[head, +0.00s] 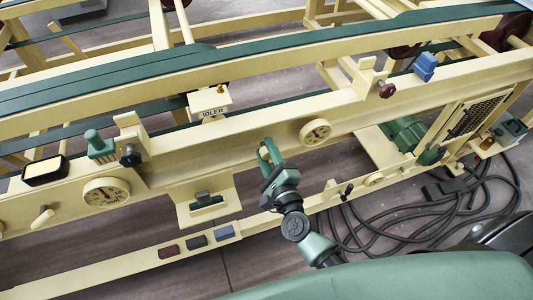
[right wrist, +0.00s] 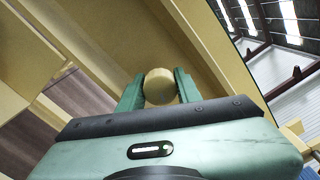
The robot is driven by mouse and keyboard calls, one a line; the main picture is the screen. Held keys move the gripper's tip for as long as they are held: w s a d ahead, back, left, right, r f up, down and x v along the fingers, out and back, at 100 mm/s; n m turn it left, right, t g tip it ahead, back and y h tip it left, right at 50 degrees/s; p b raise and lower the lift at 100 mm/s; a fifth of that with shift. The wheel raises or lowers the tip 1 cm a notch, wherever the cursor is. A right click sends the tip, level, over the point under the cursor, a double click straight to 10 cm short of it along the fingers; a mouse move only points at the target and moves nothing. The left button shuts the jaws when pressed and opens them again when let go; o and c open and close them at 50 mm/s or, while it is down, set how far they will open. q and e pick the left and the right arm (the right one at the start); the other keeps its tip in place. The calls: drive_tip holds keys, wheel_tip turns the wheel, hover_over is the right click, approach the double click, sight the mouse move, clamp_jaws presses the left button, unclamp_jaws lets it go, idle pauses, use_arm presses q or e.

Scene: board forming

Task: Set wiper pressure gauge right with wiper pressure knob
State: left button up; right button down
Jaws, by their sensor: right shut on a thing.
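My right gripper (head: 268,151) reaches up to the cream beam in the middle of the head view. In the right wrist view its two green fingers are shut on a round cream knob (right wrist: 160,87), one finger on each side. In the head view the gripper hides this knob. A round cream gauge (head: 315,131) with a pale dial and dark needle sits on the beam just right of the gripper. I cannot read its label or exact value. My left gripper is not in view.
A larger gauge (head: 106,196) sits on the beam at the left. A black knob (head: 130,156) and a dark red knob (head: 387,90) are on brackets. A small shelf (head: 208,207) stands out left of my gripper. Black cables (head: 385,225) lie on the floor at right.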

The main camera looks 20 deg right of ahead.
drive_tip(key=m+b, duration=0.2)
drive_tip(key=m, duration=0.3)
drive_tip(key=shift+f+m, duration=0.15)
drive_tip(key=shift+m, duration=0.25)
idle(0.4)
drive_tip(key=c, duration=1)
unclamp_jaws()
